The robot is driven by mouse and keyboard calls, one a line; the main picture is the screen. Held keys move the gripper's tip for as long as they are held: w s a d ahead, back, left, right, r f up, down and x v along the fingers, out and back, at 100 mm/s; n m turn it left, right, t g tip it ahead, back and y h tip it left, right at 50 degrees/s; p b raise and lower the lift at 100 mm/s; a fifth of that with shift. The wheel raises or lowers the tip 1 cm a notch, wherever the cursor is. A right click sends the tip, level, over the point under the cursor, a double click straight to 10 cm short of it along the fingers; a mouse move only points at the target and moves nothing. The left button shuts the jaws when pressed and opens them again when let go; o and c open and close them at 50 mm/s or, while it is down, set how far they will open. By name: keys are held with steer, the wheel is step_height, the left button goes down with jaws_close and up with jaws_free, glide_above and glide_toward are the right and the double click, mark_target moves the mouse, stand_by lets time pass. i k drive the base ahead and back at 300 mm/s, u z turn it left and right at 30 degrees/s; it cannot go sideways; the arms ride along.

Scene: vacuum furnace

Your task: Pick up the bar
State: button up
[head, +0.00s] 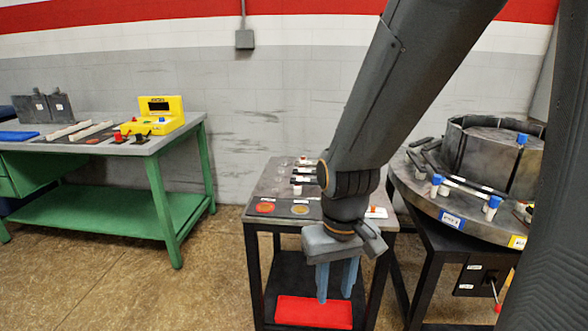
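My gripper (337,281) points down in front of the small dark table (275,187), with its two blue fingers apart and nothing visible between them. Several short dark bars with white parts (303,179) lie on that table, partly hidden behind my arm. Light bars (72,130) lie on the green bench at left, well away from my gripper. More dark and white bars (466,184) lie on the round furnace base (460,220) at right. I cannot tell which bar the task names.
A red pad (313,312) lies on the small table's lower shelf, below my fingers. A red disc (265,207) and a tan disc (300,209) are on its top. A yellow control box (163,114) stands on the green bench (150,147). Floor between the tables is clear.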

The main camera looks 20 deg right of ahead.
mark_target(300, 164)
steer(key=i, duration=1.2)
steer(key=z, duration=0.7)
